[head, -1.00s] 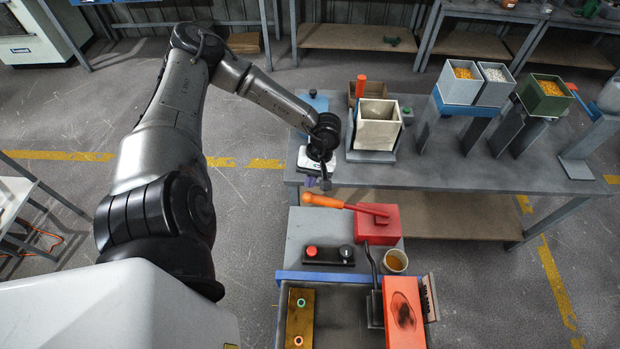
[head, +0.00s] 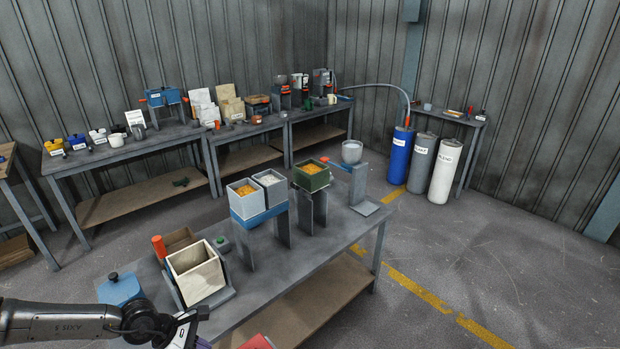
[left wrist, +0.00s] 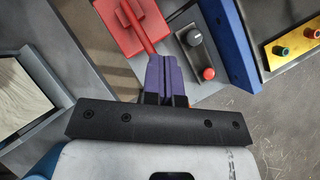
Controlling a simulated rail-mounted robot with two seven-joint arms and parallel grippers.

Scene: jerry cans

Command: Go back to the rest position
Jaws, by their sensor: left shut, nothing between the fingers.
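My left gripper (head: 203,343) shows at the bottom left edge of the head view, beside the near left corner of the grey workbench (head: 330,262). It is only partly in frame there. In the left wrist view its purple fingers (left wrist: 164,80) are together, shut and empty. A red block with a long handle (left wrist: 132,22) shows just beyond the fingertips; I cannot tell the gap between them. My right gripper is in neither view.
On the workbench stand a cream box (head: 197,277), bins of orange and white pieces on a blue stand (head: 260,217), and a green bin (head: 312,179). Blue, grey and white cylinders (head: 445,170) stand behind. The floor at right is clear (head: 500,250).

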